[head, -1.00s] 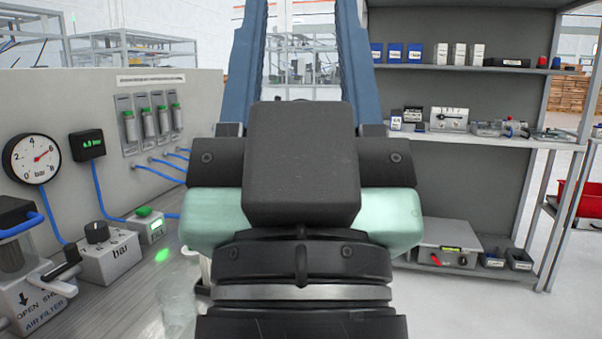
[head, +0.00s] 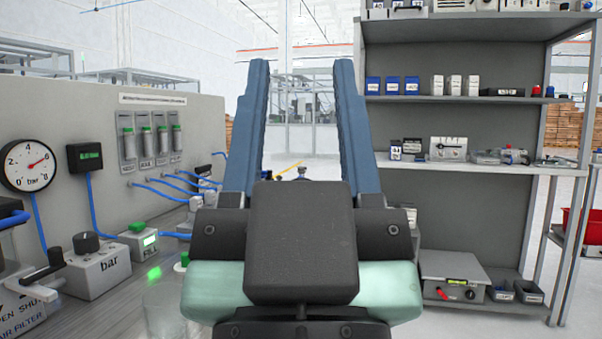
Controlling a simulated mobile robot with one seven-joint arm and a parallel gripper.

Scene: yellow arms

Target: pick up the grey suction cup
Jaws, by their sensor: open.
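My gripper (head: 302,75) fills the middle of the head view. Its two long blue fingers point up and away, wide apart, with nothing between them but the far background. I cannot make out a grey suction cup in the head view. My gripper's dark body hides part of the bench and the floor behind it.
A bench panel with a pressure gauge (head: 28,166), a green display (head: 85,156) and blue hoses stands at the left. A grey shelf unit (head: 460,124) with small boxes and devices stands at the right. A red bin (head: 574,231) is at the far right.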

